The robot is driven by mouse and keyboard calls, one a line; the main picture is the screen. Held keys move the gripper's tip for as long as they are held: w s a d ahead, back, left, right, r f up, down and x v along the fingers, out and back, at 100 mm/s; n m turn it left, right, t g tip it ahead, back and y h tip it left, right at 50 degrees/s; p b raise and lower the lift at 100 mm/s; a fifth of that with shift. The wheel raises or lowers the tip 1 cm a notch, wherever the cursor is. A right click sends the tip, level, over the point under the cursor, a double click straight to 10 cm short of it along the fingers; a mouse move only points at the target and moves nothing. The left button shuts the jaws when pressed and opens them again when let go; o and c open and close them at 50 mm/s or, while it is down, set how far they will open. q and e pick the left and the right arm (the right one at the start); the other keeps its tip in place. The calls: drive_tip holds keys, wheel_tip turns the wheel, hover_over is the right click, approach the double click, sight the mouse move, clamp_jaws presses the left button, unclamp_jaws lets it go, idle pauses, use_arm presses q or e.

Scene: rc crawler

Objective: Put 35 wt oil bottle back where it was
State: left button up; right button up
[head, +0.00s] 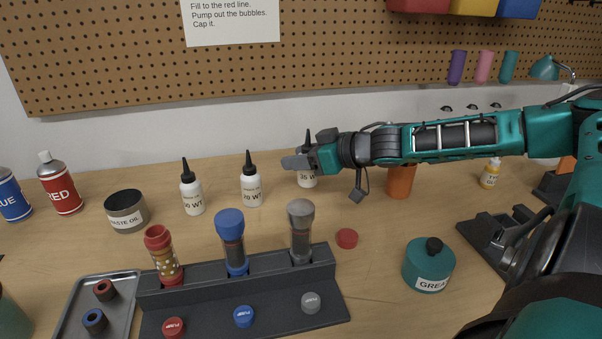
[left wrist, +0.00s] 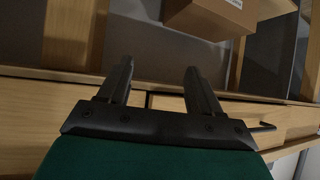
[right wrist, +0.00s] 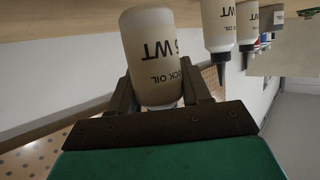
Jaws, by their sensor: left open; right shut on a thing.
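The 35 WT oil bottle (head: 307,181) is white with a black pointed cap and stands upright at the back of the bench, at the right end of the bottle row. My right gripper (head: 297,162) is shut on it around its upper part; the gripper hides much of the bottle. In the right wrist view the bottle (right wrist: 150,50) sits between the fingers (right wrist: 165,100), seen upside down, its base near the wooden surface. I cannot tell whether it touches the bench. My left gripper (left wrist: 155,85) is open and empty, in front of a wooden drawer unit.
Two similar oil bottles (head: 192,193) (head: 252,186) stand to the left. An orange cup (head: 401,182) stands close by on the right, under my right arm. A black stand (head: 240,270) with three shock bodies is in front. A red cap (head: 347,238) lies nearby.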

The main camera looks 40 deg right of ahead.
wheel_tip(320, 180, down, 3)
drive_tip(key=shift+f+b, duration=0.1)
drive_tip(key=shift+b, duration=0.8)
use_arm(q)
drive_tip(key=shift+w+d+h, duration=0.3)
drive_tip(key=shift+w+d, duration=0.35)
use_arm(e)
drive_tip(key=o, duration=1.1)
use_arm(q)
drive_tip(key=shift+s+f, duration=0.15)
drive_tip(key=shift+f, duration=0.15)
